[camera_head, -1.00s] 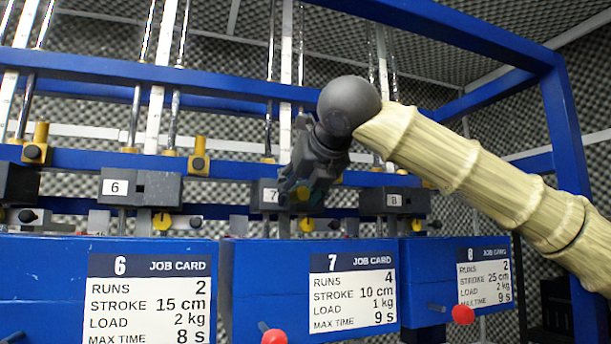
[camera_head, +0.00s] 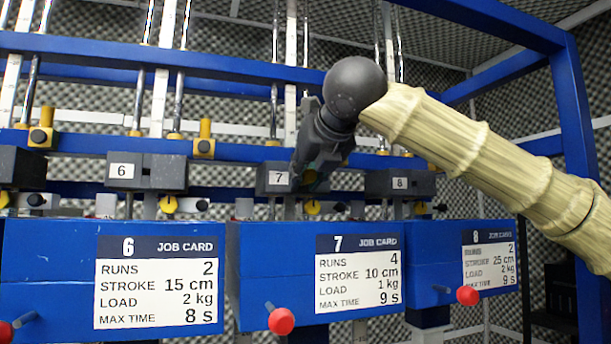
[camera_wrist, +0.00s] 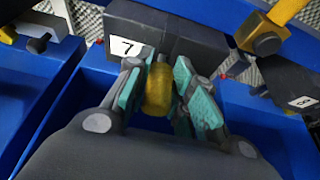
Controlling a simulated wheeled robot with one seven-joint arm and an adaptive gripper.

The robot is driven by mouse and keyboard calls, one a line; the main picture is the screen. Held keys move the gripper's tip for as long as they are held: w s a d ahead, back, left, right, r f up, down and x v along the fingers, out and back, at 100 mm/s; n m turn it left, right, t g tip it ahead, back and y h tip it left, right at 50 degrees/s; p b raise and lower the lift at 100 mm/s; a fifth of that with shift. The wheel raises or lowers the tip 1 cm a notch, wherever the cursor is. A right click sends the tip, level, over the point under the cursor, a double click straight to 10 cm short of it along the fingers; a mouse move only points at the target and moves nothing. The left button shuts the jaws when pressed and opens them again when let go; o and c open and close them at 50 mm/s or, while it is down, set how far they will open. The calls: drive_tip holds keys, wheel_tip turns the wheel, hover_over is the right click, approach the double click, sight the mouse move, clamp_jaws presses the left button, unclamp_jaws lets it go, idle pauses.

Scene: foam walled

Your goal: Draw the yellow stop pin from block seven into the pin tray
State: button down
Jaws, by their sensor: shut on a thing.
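Block seven (camera_head: 275,179) is a dark grey block with a white "7" label, above the job card marked 7. It also shows at the top of the wrist view (camera_wrist: 175,35). My gripper (camera_head: 309,180) is at its right part, reaching down from the upper right. In the wrist view my gripper's teal-padded fingers (camera_wrist: 168,95) are shut on the yellow stop pin (camera_wrist: 159,88), just in front of the block's face. The pin's inner end is hidden, so I cannot tell whether it is still seated. I cannot make out the pin tray.
Block six (camera_head: 146,172) stands to the left and block eight (camera_head: 398,183) to the right. Blue boxes with job cards (camera_head: 357,273) and red-tipped levers (camera_head: 281,321) jut out below. Blue rails (camera_head: 150,68) and upright rods run behind. A yellow clamp (camera_wrist: 285,15) is at the wrist view's upper right.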

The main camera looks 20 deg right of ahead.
drive_tip(key=s+b, duration=0.6)
drive_tip(key=s, duration=0.6)
drive_tip(key=shift+s+d, duration=0.25)
drive_tip(key=shift+s, duration=0.15)
idle(2.7)
drive_tip(key=shift+s, duration=0.15)
idle(0.5)
